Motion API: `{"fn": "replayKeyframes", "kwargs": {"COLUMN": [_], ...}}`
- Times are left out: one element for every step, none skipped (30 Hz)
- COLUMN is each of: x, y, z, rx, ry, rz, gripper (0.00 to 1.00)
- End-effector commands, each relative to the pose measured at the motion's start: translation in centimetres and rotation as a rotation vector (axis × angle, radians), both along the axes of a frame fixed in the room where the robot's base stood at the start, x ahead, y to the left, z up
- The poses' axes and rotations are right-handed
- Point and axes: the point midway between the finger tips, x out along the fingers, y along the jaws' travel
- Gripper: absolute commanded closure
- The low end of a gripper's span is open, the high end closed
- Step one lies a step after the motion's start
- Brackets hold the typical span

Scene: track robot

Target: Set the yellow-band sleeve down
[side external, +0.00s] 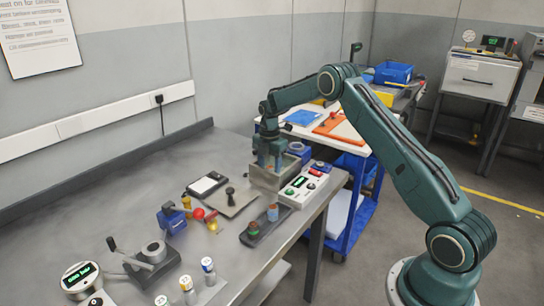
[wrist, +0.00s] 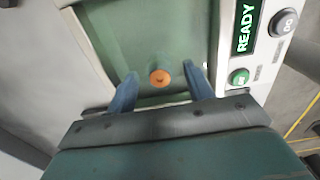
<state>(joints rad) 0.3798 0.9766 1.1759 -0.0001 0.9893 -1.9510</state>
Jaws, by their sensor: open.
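My gripper (side external: 270,165) points down into a grey open-topped box (side external: 264,181), and its fingertips are partly hidden by the box wall. In the wrist view my gripper (wrist: 161,85) has its two blue-grey fingers apart. A small round piece with an orange end (wrist: 160,78) stands between them, with a gap on each side, over the box's green floor (wrist: 125,35). No yellow band shows on this piece, so I cannot tell if it is the yellow-band sleeve. Several small pale cylinders stand at the table's front, one with a yellowish top (side external: 187,284).
A control box (side external: 300,187) stands right beside the grey box and reads READY in the wrist view (wrist: 244,28). A dark tray (side external: 254,238) with two small cylinders is in front. A lever press (side external: 150,258) and a gauge (side external: 80,277) stand front left. The table's left part is clear.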

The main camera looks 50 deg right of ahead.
Motion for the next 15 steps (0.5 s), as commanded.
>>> {"fn": "replayKeyframes", "kwargs": {"x": [-0.1, 0.0, 0.0, 0.0, 0.0, -0.1, 0.0, 0.0, 0.0, 0.0, 0.0, 0.0, 0.0, 0.0, 0.0], "y": [0.0, 0.0, 0.0, 0.0, 0.0, 0.0, 0.0, 0.0, 0.0, 0.0, 0.0, 0.0, 0.0, 0.0, 0.0], "z": [-0.7, -1.0, -1.3, -1.5, -1.7, -1.9, -2.0, -2.1, -2.1, -2.1, -2.1, -2.1, -2.1, -2.1, -2.1], "rx": [0.001, 0.001, 0.001, 0.001, 0.001, 0.001, 0.001, 0.0, 0.0, 0.0, 0.0, 0.0, 0.0, 0.0, 0.0], "ry": [0.002, 0.002, 0.001, 0.001, 0.001, 0.001, 0.0, 0.0, 0.0, -0.001, -0.001, -0.001, -0.001, -0.001, -0.001], "rz": [0.0, 0.0, 0.0, 0.0, 0.0, 0.0, 0.0, 0.0, 0.0, 0.0, 0.0, 0.0, 0.0, 0.0, 0.0], "gripper": [0.48, 0.48, 0.48, 0.48, 0.48, 0.48, 0.48, 0.48, 0.48, 0.48, 0.48, 0.48, 0.48, 0.48, 0.48]}}
